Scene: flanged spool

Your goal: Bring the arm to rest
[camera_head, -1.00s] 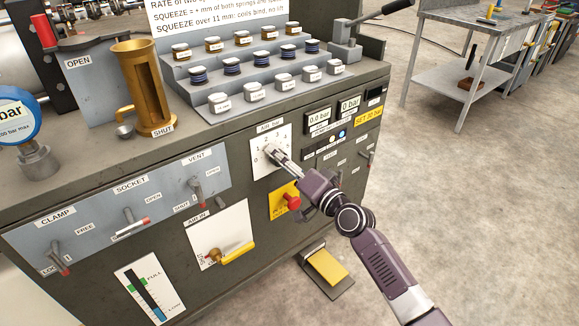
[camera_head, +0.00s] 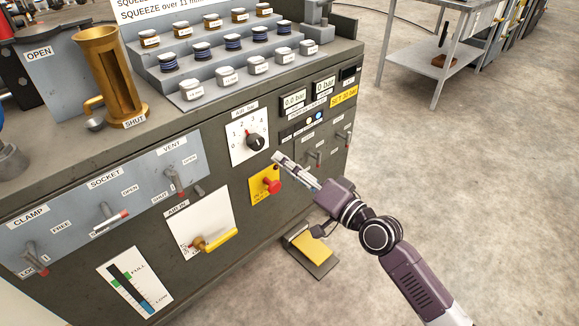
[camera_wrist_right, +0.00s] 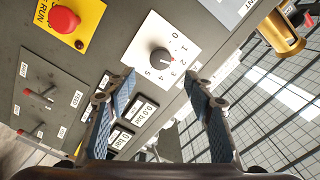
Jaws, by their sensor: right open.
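My right gripper (camera_head: 279,160) is open and empty in front of the dark control panel, a little below and right of the air bar dial (camera_head: 256,142). In the right wrist view its two blue-padded fingers (camera_wrist_right: 162,82) stand wide apart. The dial's dark round knob (camera_wrist_right: 162,61), on a white numbered plate, shows beyond the fingertips, apart from them. My right arm (camera_head: 380,235) reaches in from the lower right. My left gripper is not in view.
A red button (camera_head: 273,187) on a yellow plate sits just below my right gripper. A yellow-handled lever (camera_head: 220,240) and several small levers are on the panel. A yellow pedal (camera_head: 312,252) is on the floor. Open floor lies to the right.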

